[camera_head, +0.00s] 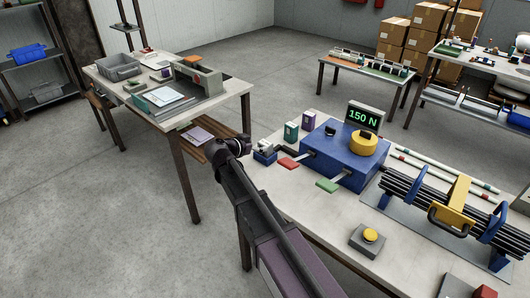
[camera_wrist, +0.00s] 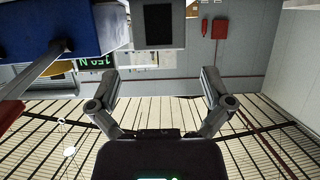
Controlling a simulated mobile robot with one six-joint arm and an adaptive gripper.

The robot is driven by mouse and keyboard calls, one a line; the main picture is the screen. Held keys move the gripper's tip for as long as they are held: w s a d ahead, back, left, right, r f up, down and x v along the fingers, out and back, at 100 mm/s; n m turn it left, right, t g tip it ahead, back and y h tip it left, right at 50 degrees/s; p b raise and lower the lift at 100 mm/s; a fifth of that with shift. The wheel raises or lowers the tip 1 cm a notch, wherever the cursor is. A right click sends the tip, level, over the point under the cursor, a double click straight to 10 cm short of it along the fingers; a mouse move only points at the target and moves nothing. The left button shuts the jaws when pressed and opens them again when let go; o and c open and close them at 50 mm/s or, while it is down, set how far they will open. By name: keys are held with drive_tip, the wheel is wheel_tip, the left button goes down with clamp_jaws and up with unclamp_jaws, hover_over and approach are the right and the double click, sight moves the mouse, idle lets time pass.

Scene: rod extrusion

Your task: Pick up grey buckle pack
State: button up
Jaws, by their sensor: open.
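The blue machine (camera_head: 343,160) with the 150 N display (camera_head: 363,116) stands right of my gripper. A green-marked pack (camera_head: 290,131) and a purple pack (camera_head: 308,120) stand behind. Black rods in a blue-and-yellow holder (camera_head: 455,208) fill the right. Another workbench (camera_head: 235,88) is at back left.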

sight(265, 143)
drive_tip(key=b+x, duration=0.1)
drive_tip(key=x, duration=0.1)
drive_tip(key=b+x, duration=0.1)
drive_tip(key=x, duration=0.1)
drive_tip(key=shift+a+f, duration=0.1)
drive_tip(key=shift+f, duration=0.3)
drive_tip(key=shift+w+d+f, duration=0.1)
drive_tip(key=shift+w+d, duration=0.25)
drive_tip(key=shift+d, duration=0.05)
drive_tip(key=shift+c, duration=0.2)
drive_tip(key=c, duration=1.2)
wheel_tip(265, 143, up, 3)
drive_tip(key=p, duration=0.3)
drive_tip(key=s+a+r+p, duration=0.1)
drive_tip(key=s+a, duration=0.1)
drive_tip(key=s, duration=0.5)
drive_tip(key=s+a+r, duration=0.1)
drive_tip(key=s+a, duration=0.2)
drive_tip(key=s, duration=0.5)
drive_tip(key=shift+s+p, duration=0.2)
drive_tip(key=shift+p, duration=0.15)
